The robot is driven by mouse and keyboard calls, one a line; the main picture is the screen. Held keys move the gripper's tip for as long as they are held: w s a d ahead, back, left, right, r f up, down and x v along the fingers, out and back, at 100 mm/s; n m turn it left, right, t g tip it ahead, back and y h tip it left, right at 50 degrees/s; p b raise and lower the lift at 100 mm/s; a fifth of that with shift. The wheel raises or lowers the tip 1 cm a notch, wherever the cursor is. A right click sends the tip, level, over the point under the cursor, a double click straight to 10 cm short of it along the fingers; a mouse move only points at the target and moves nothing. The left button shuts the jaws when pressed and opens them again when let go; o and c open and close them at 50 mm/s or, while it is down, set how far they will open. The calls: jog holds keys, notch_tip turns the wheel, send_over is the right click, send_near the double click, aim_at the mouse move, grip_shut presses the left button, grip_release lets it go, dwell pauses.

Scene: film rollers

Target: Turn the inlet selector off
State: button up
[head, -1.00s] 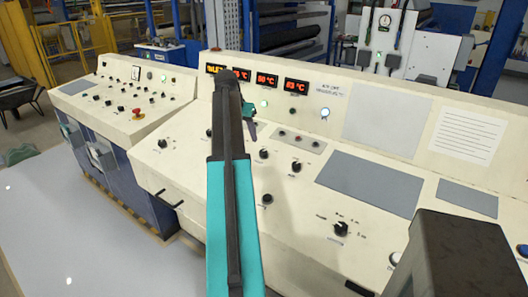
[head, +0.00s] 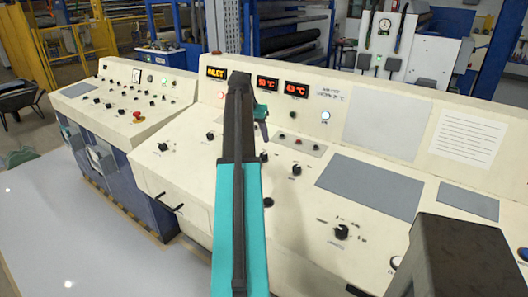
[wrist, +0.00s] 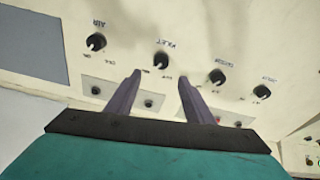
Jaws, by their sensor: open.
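The inlet selector (wrist: 161,60) is a small black rotary knob on the cream panel, with a label that appears inverted in the wrist view. My gripper (wrist: 160,75) is open, its two dark purple fingers spread. In that picture the knob sits just past the fingertips, between their lines, and no contact shows. The knob's pointer is too small to read. In the head view my gripper (head: 262,123) is over the console beyond my arm, partly hidden by it. I cannot pick out the inlet selector there for certain.
Black knobs flank it: the AIR knob (wrist: 96,41) on one side, another knob (wrist: 217,77) on the other. Small button plates (wrist: 136,97) lie near the fingers. In the head view, a lit INLET display (head: 215,72) and temperature readouts (head: 297,90) stand on the console's upright back.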

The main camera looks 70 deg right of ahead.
aim_at(264, 155)
jog(key=p+x, duration=0.2)
jog(key=x, duration=0.9)
jog(key=shift+f, duration=0.3)
